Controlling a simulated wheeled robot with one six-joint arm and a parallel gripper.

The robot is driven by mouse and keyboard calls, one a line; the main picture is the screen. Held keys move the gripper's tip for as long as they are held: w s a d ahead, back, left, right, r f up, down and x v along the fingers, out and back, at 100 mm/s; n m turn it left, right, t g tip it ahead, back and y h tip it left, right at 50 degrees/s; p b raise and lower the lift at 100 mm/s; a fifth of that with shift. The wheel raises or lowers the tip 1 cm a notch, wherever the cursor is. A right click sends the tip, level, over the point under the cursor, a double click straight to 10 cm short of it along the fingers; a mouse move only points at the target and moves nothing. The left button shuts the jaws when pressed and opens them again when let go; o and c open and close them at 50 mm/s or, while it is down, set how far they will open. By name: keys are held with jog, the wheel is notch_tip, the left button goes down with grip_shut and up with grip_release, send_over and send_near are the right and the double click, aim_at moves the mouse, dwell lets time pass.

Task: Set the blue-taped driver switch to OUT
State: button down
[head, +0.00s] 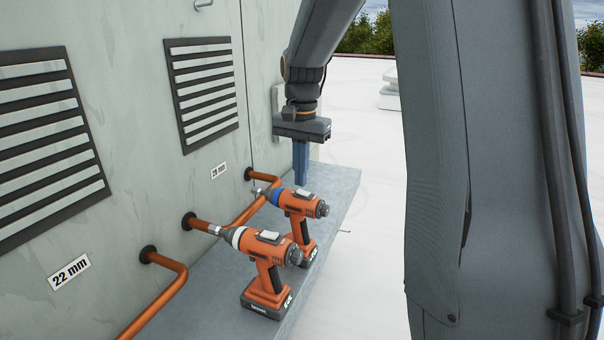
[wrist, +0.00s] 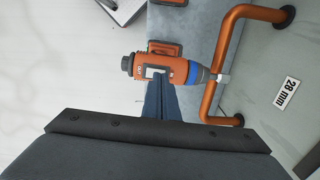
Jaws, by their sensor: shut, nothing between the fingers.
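The blue-taped driver (head: 299,205) is orange and black with a blue band near its nose. It stands on the grey ledge behind a second driver, its nose toward the copper pipe. It also shows in the wrist view (wrist: 170,68), with a light switch (wrist: 154,72) on its top, partly hidden by my fingers; its setting is not readable. The white-taped driver (head: 264,250) stands nearer, with a pale switch on top. My gripper (head: 301,183) points down with its blue fingers shut and empty, just above the blue-taped driver; I cannot tell if they touch it.
Copper pipes (head: 170,295) run from the grey wall. Louvred vents (head: 205,92) and labels reading 22 mm (head: 69,272) and 28 mm (wrist: 287,92) are on the wall. The grey ledge (head: 335,188) is bare at its far right end. White roof lies beyond.

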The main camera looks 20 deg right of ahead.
aim_at(308, 193)
notch_tip(308, 193, up, 12)
jog(key=s+d+b, duration=0.1)
jog(key=b, duration=0.1)
jog(key=shift+r, duration=0.2)
jog(key=shift+s+d, duration=0.1)
jog(key=shift+d, duration=0.1)
